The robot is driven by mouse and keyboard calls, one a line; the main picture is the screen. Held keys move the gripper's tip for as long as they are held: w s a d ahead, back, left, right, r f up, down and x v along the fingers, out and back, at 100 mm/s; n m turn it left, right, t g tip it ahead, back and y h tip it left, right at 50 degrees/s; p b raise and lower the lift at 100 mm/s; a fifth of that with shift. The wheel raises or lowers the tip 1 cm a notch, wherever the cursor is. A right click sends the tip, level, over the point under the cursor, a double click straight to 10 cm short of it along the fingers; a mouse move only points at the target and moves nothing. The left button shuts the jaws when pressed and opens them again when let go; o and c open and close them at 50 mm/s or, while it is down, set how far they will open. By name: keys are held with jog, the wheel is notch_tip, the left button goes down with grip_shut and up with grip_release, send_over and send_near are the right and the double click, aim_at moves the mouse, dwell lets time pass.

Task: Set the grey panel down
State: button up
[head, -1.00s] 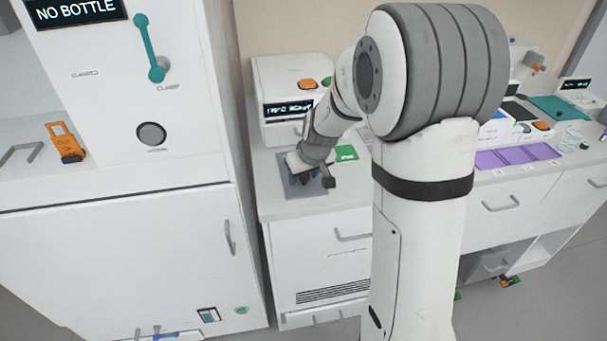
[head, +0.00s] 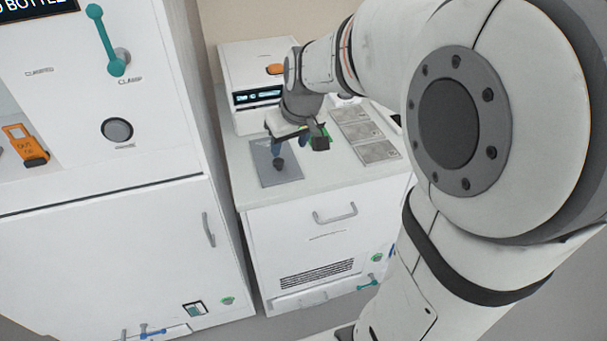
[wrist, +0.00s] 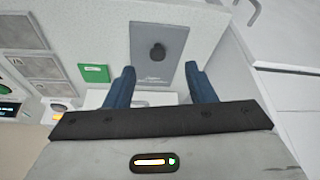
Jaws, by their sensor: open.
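The grey panel (head: 264,157) lies flat on the counter between the tall white cabinet and the slate-coloured plates. A dark round knob (head: 280,163) stands up from it. In the wrist view the panel (wrist: 151,33) is seen from above, with the knob (wrist: 157,52) near its middle. My gripper (wrist: 158,72) is open, its two blue fingers spread wide with nothing between them. In the head view my gripper (head: 300,141) is over the panel's right side, apart from the knob. The wrist partly hides the counter behind it.
A white box with a lit display (head: 257,96) stands behind the panel. Several grey square plates (head: 363,131) lie to the right, with a green card (wrist: 95,73) between. The tall white cabinet (head: 95,240) rises close on the left. The counter in front is clear.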

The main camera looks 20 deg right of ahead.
jog(key=s+f+m+g+h, duration=0.1)
jog(key=s+m, duration=0.1)
jog(key=s, duration=1.6)
jog(key=shift+s+d+f+m, duration=0.15)
jog(key=shift+d+f+m, duration=0.15)
jog(key=shift+f, duration=0.05)
